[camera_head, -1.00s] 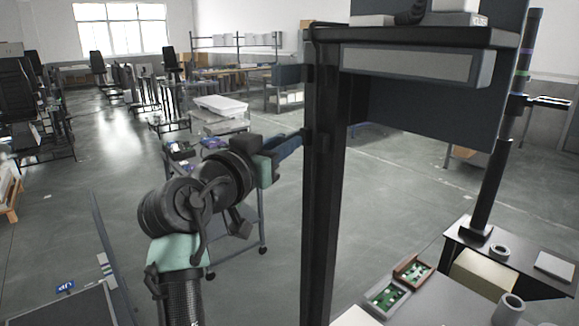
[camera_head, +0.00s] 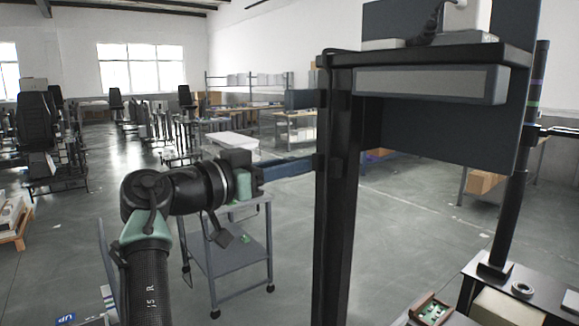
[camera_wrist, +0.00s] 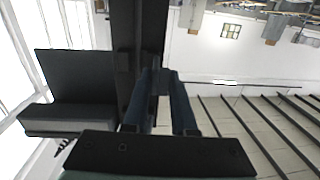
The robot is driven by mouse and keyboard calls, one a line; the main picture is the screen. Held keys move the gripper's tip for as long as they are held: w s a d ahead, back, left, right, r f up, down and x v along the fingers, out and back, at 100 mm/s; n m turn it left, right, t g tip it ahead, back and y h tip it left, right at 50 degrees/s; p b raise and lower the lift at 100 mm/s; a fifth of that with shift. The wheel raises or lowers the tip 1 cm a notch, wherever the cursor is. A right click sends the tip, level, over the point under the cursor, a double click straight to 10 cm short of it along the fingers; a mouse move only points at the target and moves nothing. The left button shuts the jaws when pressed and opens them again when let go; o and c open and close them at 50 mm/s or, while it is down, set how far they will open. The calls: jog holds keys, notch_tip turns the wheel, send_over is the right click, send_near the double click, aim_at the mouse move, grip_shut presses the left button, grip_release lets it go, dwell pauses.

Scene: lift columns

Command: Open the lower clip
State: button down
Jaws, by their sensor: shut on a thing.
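The tall black column (camera_head: 338,220) stands right of my arm in the head view and shows in the wrist view (camera_wrist: 125,30). The lower clip (camera_head: 321,165) is a small dark piece on the column's left side. My gripper (camera_head: 308,165) reaches it from the left with long dark blue fingers. In the wrist view my gripper (camera_wrist: 163,95) has its two fingers converging at the column, shut on the lower clip, which they largely hide. The upper clip (camera_head: 323,98) sits higher on the column, clear of my gripper. Whether the lower clip is open I cannot tell.
A dark shelf with a grey light bar (camera_head: 430,83) and a dark panel (camera_head: 440,130) juts right from the column. A grey cart (camera_head: 230,250) stands behind my arm. A workbench (camera_head: 545,295) with small parts is at lower right.

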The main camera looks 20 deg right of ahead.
jog(key=shift+w+a+r, duration=0.1)
jog(key=shift+a+r, duration=0.1)
jog(key=c, duration=1)
grip_release()
jog(key=shift+o, duration=0.7)
jog(key=shift+w+f, duration=0.1)
jog(key=shift+f, duration=0.1)
jog(key=shift+d, duration=0.1)
jog(key=b+v, duration=0.4)
jog(key=v, duration=0.9)
